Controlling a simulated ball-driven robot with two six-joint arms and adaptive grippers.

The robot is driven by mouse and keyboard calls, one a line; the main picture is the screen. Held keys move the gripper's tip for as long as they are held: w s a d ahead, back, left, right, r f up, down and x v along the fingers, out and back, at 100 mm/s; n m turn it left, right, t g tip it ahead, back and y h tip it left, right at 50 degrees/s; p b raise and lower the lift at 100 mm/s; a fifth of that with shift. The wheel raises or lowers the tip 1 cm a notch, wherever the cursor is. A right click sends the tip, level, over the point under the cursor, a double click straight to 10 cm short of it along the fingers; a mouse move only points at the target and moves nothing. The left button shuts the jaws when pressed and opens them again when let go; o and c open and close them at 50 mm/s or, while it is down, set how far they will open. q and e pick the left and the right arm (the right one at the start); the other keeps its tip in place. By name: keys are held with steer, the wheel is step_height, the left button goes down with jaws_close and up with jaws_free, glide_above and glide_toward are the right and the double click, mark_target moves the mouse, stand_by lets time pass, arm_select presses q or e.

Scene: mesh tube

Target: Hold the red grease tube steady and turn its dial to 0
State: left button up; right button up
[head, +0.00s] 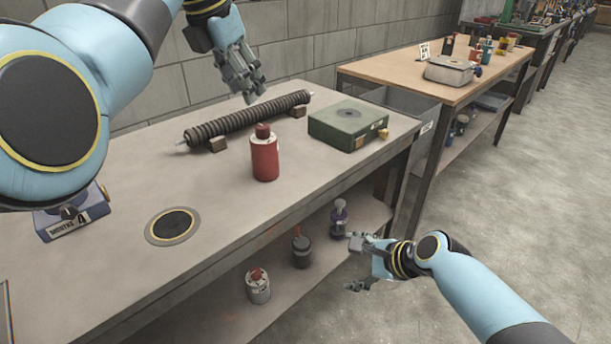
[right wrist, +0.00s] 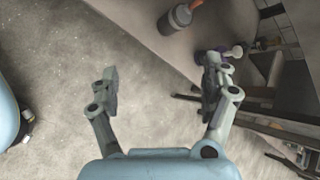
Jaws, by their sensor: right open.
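The red grease tube (head: 265,158) stands upright on the grey workbench, near its middle. It has a white band near its top and a darker red cap, and no dial number is readable. My left gripper (head: 252,92) hangs above the bench, up and to the left of the tube, apart from it. Its fingers look close together, but I cannot tell if they are shut. My right gripper (head: 362,263) is open and empty in front of the bench, below the top's edge. In the right wrist view its two fingers (right wrist: 158,85) are spread wide with only floor between them.
A ribbed black roller (head: 245,118) lies on blocks behind the tube. A green box (head: 348,125) is to its right. A round black pad (head: 172,225) and a blue box (head: 75,215) are at left. The lower shelf (head: 215,318) holds several containers.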

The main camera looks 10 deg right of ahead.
steer(key=w+a+r+m+y, duration=0.1)
steer(key=w+r, duration=0.1)
steer(key=r, duration=0.2)
steer(key=w+a+r+m+t+y, duration=0.1)
steer(key=w+a+r, duration=0.1)
steer(key=r, duration=0.3)
steer(key=w+a+r+m, duration=0.1)
steer(key=w+r, duration=0.3)
steer(key=shift+a+r+m+t+y, duration=0.3)
steer(key=shift+a+r+m+y, duration=0.05)
steer(key=shift+m+y, duration=0.05)
steer(key=m+y, duration=0.2)
glide_toward(264, 159)
steer(key=w+f, duration=0.2)
steer(key=shift+w+d, duration=0.2)
steer(key=shift+w, duration=0.1)
steer(key=shift+w+a+m, duration=0.2)
steer(key=shift+a+m, duration=0.1)
steer(key=x, duration=1)
